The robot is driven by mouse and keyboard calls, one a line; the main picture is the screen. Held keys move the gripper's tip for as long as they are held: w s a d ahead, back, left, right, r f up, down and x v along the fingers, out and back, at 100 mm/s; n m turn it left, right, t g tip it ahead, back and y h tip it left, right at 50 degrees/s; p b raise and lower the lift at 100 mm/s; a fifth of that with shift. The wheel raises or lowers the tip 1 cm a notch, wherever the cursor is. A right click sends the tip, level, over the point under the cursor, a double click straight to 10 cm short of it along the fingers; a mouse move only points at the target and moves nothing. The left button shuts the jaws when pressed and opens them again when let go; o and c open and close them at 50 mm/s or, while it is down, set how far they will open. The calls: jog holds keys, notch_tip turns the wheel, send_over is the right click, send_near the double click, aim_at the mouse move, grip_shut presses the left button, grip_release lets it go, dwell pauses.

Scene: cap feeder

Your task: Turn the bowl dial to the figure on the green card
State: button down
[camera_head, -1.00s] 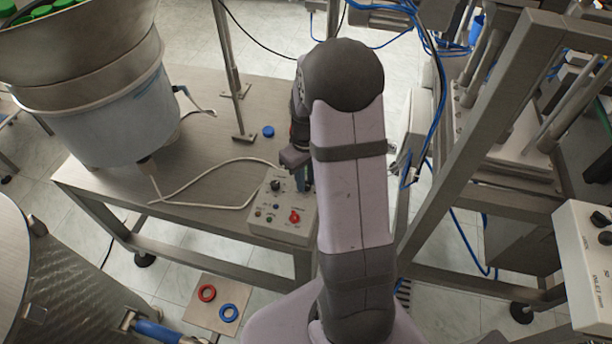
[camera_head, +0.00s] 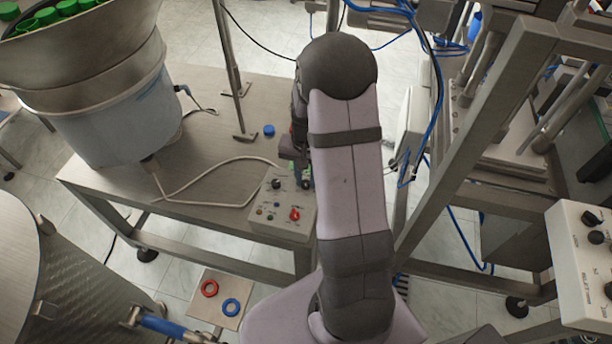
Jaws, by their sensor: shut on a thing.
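A light grey control box (camera_head: 266,226) sits at the table's front right edge. On its top are a black dial (camera_head: 276,184), a red knob (camera_head: 294,214) and several small buttons. My gripper (camera_head: 304,182) is down at the box's upper right part, right of the black dial. It is shut on a dial there, which my gripper and arm hide almost wholly. I cannot read its setting or the labels, so I cannot tell which dial it is. I cannot make out a green card. The bowl feeder (camera_head: 110,110) stands at the left with green caps in it.
A white cable (camera_head: 205,206) runs over the steel table (camera_head: 200,170) to the box. A blue cap (camera_head: 269,130) lies behind it. A post (camera_head: 233,80) stands left of my arm, a steel frame (camera_head: 470,150) right. Another dial box (camera_head: 585,265) is at far right.

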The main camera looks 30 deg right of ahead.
aim_at(306, 183)
jog(key=m+p, duration=0.1)
jog(key=m, duration=0.4)
jog(key=shift+m, duration=0.3)
jog(key=m, duration=0.5)
jog(key=shift+m+p, duration=0.3)
jog(key=shift+p, duration=0.05)
jog(key=c, duration=1.6)
grip_release()
jog(key=shift+o, duration=0.2)
jog(key=shift+r, duration=0.1)
jog(key=shift+r+b, duration=0.65)
jog(key=shift+r, duration=2.9)
